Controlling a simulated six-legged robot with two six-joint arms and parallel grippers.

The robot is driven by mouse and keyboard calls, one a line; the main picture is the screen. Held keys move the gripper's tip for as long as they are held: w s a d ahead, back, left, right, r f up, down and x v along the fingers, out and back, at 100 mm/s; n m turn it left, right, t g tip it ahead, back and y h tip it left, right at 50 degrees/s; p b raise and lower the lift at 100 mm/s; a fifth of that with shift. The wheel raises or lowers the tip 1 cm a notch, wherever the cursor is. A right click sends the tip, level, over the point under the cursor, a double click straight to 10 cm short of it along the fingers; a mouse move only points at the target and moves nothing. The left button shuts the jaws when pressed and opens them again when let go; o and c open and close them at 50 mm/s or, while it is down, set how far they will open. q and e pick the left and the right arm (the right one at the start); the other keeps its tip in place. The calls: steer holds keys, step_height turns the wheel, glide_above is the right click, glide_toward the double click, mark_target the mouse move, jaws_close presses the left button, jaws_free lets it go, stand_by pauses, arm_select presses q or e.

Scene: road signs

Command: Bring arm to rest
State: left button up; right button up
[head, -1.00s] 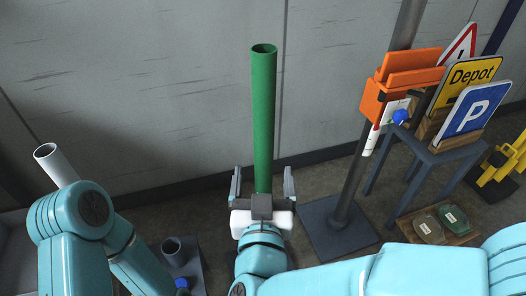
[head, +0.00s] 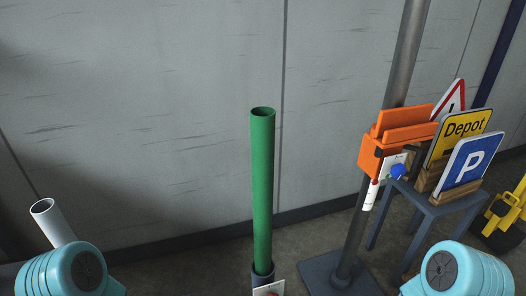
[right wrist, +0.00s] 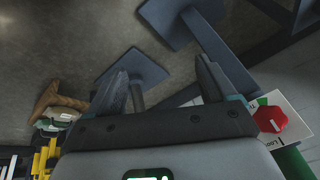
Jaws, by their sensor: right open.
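My right gripper (right wrist: 162,76) shows in the right wrist view with its two dark fingers apart and nothing between them. It is out of the head view, where only a teal joint of my right arm (head: 462,272) shows at the lower right. A teal joint of my left arm (head: 72,270) shows at the lower left; the left gripper is not in view. A green tube (head: 262,190) stands upright in a dark socket (head: 263,275), clear of both arms.
A grey post (head: 355,230) on a flat base carries an orange box (head: 382,155). A small table (head: 425,208) holds a Depot sign (head: 462,128) and a blue P sign (head: 468,163). A white tube (head: 50,220) leans at left. A red octagon (right wrist: 270,119) sits beside the right gripper.

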steer(key=s+a+g+y, duration=0.2)
steer(key=s+a+g, duration=0.15)
steer(key=s, duration=0.25)
arm_select(q)
step_height(320, 180, up, 19)
steer(key=p, duration=1.9)
arm_select(e)
step_height(320, 180, up, 19)
steer(key=a, duration=0.1)
steer(key=shift+s+f, duration=0.15)
steer(key=shift+s, duration=0.3)
arm_select(q)
steer(key=shift+r, duration=0.1)
arm_select(e)
steer(key=shift+s, duration=0.1)
